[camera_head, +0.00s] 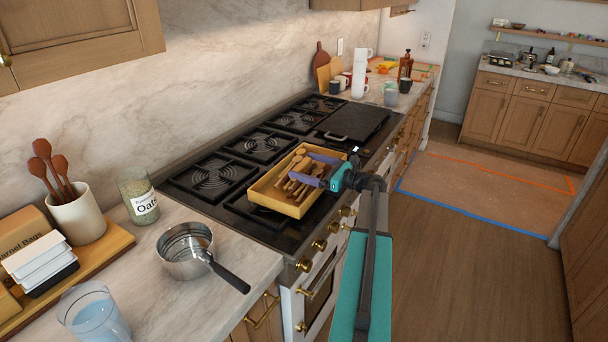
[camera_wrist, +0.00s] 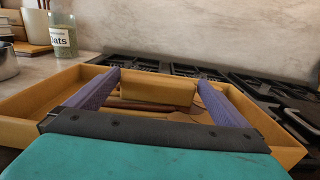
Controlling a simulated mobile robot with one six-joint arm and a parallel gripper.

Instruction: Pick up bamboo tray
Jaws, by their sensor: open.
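The bamboo tray (camera_head: 257,190) is a shallow yellow-tan box resting on the front of the stove. Several wooden utensils (camera_head: 299,173) lie in it. My gripper (camera_head: 316,169) is open over the tray, its purple fingers apart. In the wrist view the tray (camera_wrist: 282,141) spreads wide beneath the gripper (camera_wrist: 160,84). A raised tan block (camera_wrist: 157,88), which may be part of the tray or its divider, shows between the fingers. I cannot tell whether the fingers touch it. My gripper body hides the tray's near part.
The black stove grates (camera_head: 213,176) surround the tray. A steel saucepan (camera_head: 186,249), an oats jar (camera_head: 138,196) and a crock of wooden spoons (camera_head: 77,213) stand on the left counter. A black griddle (camera_head: 353,124) lies behind the tray. The floor (camera_head: 470,230) at right is clear.

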